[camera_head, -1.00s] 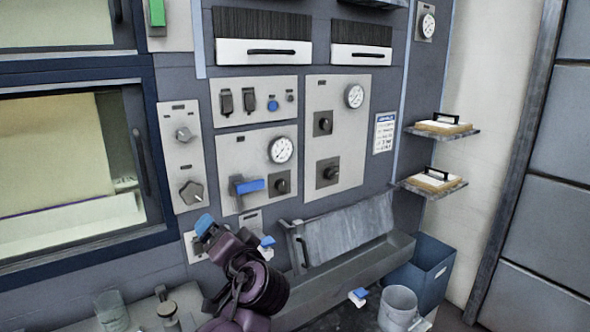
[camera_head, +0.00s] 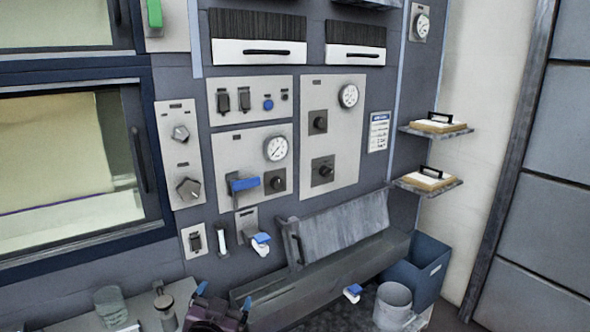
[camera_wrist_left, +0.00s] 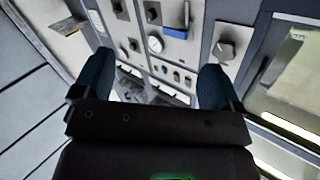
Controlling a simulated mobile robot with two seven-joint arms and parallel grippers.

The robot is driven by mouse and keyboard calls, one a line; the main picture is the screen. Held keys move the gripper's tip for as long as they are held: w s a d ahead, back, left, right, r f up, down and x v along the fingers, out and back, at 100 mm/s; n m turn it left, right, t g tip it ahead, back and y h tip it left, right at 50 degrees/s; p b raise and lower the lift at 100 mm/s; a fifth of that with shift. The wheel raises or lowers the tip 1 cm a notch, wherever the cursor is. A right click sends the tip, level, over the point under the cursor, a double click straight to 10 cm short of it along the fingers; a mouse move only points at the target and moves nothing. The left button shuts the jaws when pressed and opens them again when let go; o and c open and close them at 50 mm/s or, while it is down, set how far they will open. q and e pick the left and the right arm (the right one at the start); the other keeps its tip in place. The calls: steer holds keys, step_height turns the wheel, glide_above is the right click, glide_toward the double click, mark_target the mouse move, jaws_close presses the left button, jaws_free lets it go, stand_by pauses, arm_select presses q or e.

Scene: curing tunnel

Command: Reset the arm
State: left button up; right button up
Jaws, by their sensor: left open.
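My left gripper (camera_head: 222,300) is low at the bottom edge of the head view, in front of the control panel and mostly cut off by the frame. In the left wrist view its two blue fingers (camera_wrist_left: 156,82) stand wide apart with nothing between them. The blue-handled lever (camera_head: 244,184) on the panel is above the gripper and apart from it. The same lever shows upside down in the wrist view (camera_wrist_left: 174,33). My right gripper is in neither view.
An oven door with a window (camera_head: 60,170) is at the left. A sloped metal flap (camera_head: 340,226) sits over a trough at the lower middle. A blue bin (camera_head: 422,268), a grey mug (camera_head: 393,305) and a glass (camera_head: 108,303) stand low. Two small shelves (camera_head: 428,184) jut out at the right.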

arm_select(q)
steer(key=s+a+f+n+g, duration=0.1)
steer(key=s+a+f, duration=0.3)
steer(key=s+f, duration=0.3)
steer(key=s+a+f+n+g+y, duration=0.1)
steer(key=s+a+f, duration=0.3)
steer(key=s+f, duration=0.4)
steer(key=s+a+f+n+g, duration=0.1)
steer(key=s+a+f+g, duration=0.2)
steer(key=s, duration=0.7)
step_height(320, 180, down, 4)
steer(key=shift+s+a+f+n+y, duration=0.15)
steer(key=shift+s+a+n+y, duration=0.15)
steer(key=shift+a, duration=0.7)
stand_by(0.6)
